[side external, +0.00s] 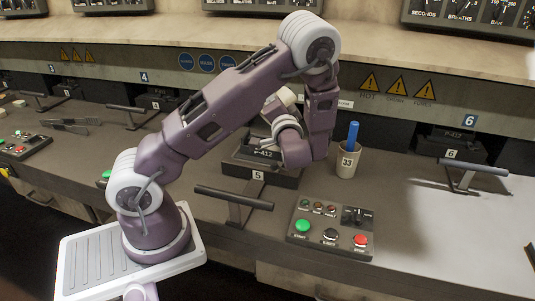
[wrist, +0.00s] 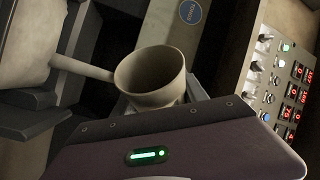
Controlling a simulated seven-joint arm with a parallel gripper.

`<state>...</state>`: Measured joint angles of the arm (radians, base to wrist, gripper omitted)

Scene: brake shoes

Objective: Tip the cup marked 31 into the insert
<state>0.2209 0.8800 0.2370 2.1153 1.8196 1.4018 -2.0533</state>
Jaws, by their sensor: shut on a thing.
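A cream cup (wrist: 150,78) is in my gripper (wrist: 170,104) in the wrist view. Its open mouth faces the camera and its visible inside looks empty, though the bottom is hard to see. No number shows on this side. In the side view the wrist hangs over the dark P-412 insert (side external: 278,178) at station 5, and my arm hides the fingers and most of the held cup. Another cup, marked 33 (side external: 346,163), stands upright on the bench right of the insert, with a blue stick-like thing (side external: 352,134) in it.
A bar handle (side external: 234,197) stands in front of the insert. A button panel (side external: 331,228) with green, black and red buttons lies to its right. Station 6 has another handle (side external: 474,166). The bench between the panel and station 6 is clear.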

